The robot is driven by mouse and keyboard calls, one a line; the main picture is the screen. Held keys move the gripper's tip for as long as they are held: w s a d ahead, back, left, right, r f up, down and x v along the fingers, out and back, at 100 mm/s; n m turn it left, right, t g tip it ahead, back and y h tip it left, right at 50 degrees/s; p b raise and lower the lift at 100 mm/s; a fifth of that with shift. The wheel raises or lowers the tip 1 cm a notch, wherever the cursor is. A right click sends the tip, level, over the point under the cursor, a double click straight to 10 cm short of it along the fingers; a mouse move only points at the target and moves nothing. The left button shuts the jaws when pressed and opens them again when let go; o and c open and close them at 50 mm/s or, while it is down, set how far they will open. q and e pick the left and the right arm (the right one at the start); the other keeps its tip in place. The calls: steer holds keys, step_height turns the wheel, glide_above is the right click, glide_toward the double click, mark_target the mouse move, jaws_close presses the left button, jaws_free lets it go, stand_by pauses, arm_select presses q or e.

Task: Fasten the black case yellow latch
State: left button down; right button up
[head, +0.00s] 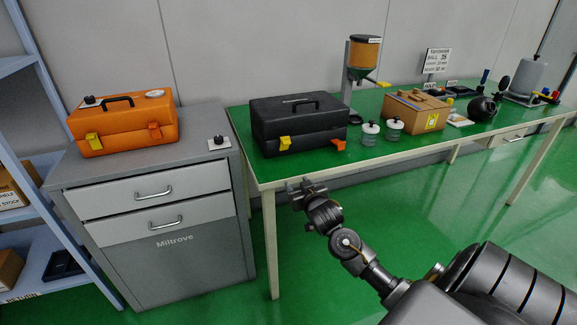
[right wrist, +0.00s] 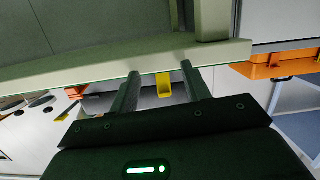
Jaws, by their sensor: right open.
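The black case (head: 300,122) stands closed on the green table, its handle on top. Its yellow latch (head: 285,143) is on the left of its front face, and an orange latch (head: 351,132) is on the right. I cannot tell surely whether the yellow latch is fastened. My right gripper (head: 303,187) is open and empty, in front of the table's near edge and below the case. In the right wrist view the yellow latch (right wrist: 164,84) shows between the two open fingers, beyond the table edge and apart from them. My left gripper is out of view.
The green table (head: 400,148) has a pale front edge close to my gripper. Two small jars (head: 370,133) and a tan case (head: 415,110) stand right of the black case. An orange case (head: 125,122) sits on the grey cabinet (head: 190,160) at left.

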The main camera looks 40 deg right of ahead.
steer(key=t+b, duration=0.1)
steer(key=t, duration=0.1)
glide_toward(288, 144)
steer(key=shift+m+h, duration=0.3)
steer(key=shift+m, duration=0.1)
steer(key=x, duration=0.9)
steer(key=shift+w+a, duration=0.15)
steer(key=shift+a, duration=0.05)
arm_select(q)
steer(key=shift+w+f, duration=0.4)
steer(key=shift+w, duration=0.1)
